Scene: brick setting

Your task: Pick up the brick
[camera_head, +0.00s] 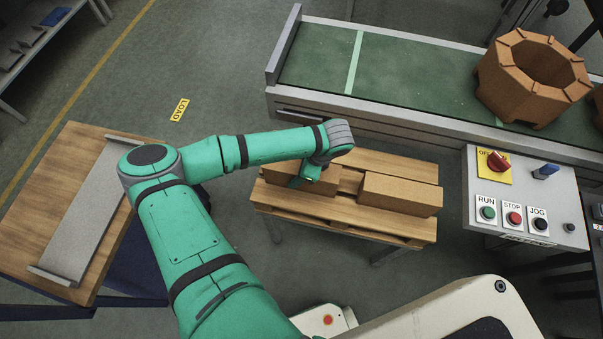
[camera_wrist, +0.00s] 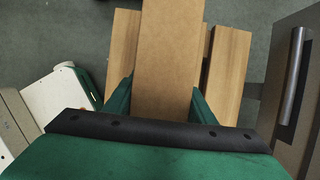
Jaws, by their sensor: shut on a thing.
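Two brown bricks are at the wooden pallet (camera_head: 395,236) in the head view. The left brick (camera_head: 285,194) is partly hidden by my arm and gripper. The right brick (camera_head: 401,193) lies on the pallet with a gap between it and the left one. My gripper (camera_head: 312,176) points down over the left brick. In the wrist view, that brick (camera_wrist: 167,60) lies lengthwise between the two green fingers (camera_wrist: 158,102), one on each side, and the gripper is shut on it. I cannot tell whether the brick touches the pallet slats (camera_wrist: 226,75).
A green conveyor (camera_head: 415,75) runs behind the pallet and carries a brown octagonal ring (camera_head: 527,112). A control panel (camera_head: 528,195) with buttons stands at the right. A wooden table (camera_head: 40,200) with a grey metal tray (camera_head: 83,212) is at the left.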

